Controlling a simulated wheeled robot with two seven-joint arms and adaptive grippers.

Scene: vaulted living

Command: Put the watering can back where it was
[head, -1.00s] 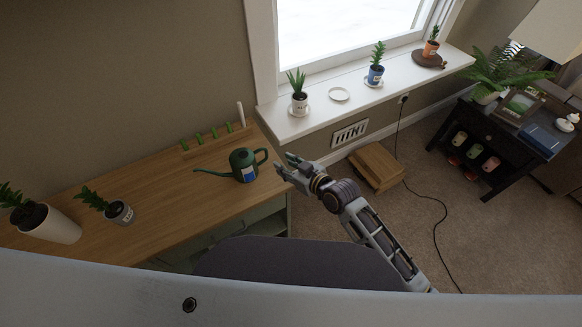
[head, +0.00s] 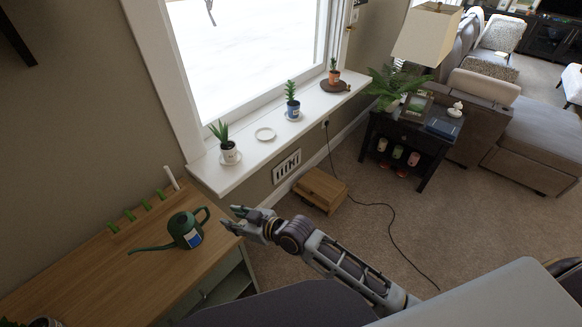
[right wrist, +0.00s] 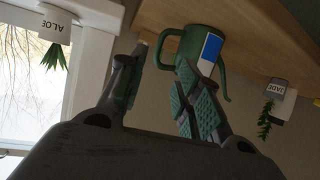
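The dark green watering can (head: 186,230), with a blue and white label, stands upright on the wooden cabinet top (head: 95,262). Its spout points left and its handle is on the right. My right gripper (head: 236,218) is just right of the handle, open and empty, apart from the can. In the right wrist view the fingers (right wrist: 155,90) are spread, and the can (right wrist: 205,48) shows beyond them, partly covered by one finger. My left gripper is not in view.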

